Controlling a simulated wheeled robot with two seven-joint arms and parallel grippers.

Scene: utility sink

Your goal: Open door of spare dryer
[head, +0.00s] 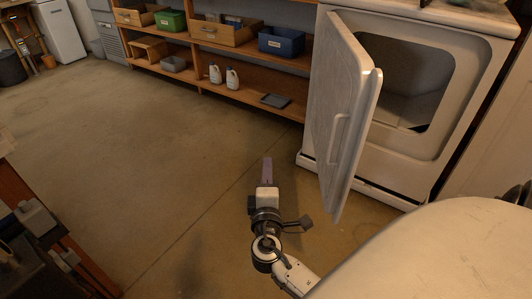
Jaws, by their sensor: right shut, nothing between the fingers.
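The white dryer (465,45) stands at the right in the head view. Its door (343,95) stands wide open, swung out to the left on the side towards the shelf. The dark drum opening (410,85) shows behind the door. A handle (338,138) is on the door's left-hand face. My right gripper (267,170) is shut and empty, left of the door and apart from it, over the bare floor. My left gripper is not in view.
A wooden shelf (225,85) along the back holds a green box (171,21), a blue box (281,41) and white bottles (232,78). A large pale rounded surface fills the lower right. Open concrete floor (130,150) lies to the left.

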